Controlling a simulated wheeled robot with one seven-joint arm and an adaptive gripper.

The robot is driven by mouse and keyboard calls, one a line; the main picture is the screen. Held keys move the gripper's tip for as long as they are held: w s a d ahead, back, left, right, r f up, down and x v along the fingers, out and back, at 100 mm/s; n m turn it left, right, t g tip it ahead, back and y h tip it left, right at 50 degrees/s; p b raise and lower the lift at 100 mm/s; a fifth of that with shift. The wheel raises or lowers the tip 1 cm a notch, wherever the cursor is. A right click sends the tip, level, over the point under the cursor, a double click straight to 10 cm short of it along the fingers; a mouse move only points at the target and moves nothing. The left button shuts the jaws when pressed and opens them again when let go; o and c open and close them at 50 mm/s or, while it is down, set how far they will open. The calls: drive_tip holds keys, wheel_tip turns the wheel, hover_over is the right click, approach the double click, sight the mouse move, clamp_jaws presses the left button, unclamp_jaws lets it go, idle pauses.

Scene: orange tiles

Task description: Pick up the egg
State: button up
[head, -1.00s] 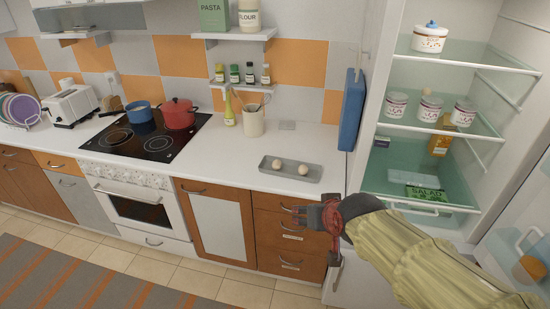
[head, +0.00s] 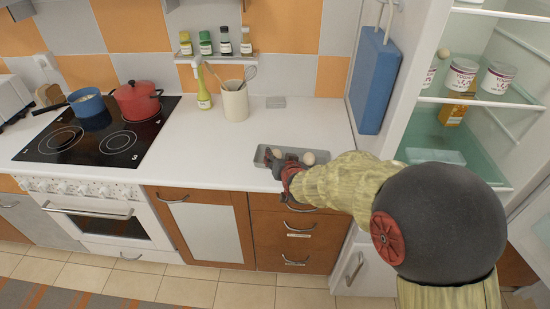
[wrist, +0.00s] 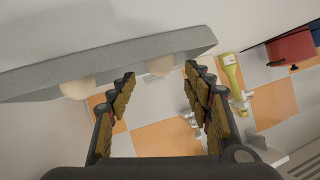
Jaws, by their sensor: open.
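A grey tray (head: 261,157) lies on the counter with two pale eggs in it. One egg (head: 309,158) is clear at the tray's right side. The other egg (head: 278,153) is partly hidden behind my gripper (head: 276,168). My gripper is at the tray's near edge, open and empty. In the wrist view, one egg (wrist: 160,66) shows between the spread fingertips (wrist: 160,72), farther off along the grey tray (wrist: 110,65). The other egg (wrist: 77,88) is outside the left finger. Contact with the tray cannot be told.
A utensil holder (head: 235,102) and a yellow-green bottle (head: 204,90) stand behind the tray. A blue board (head: 373,85) hangs beside the open fridge (head: 478,100), where another egg-like object (head: 444,54) sits. The counter left of the tray is clear.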

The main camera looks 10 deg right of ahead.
sight(277, 155)
drive_tip(key=x, duration=0.2)
drive_tip(key=b+x, duration=0.1)
drive_tip(key=x, duration=0.1)
drive_tip(key=shift+s+f, duration=0.15)
drive_tip(key=shift+f, duration=0.1)
drive_tip(key=shift+c, duration=0.7)
drive_tip(key=c, duration=1)
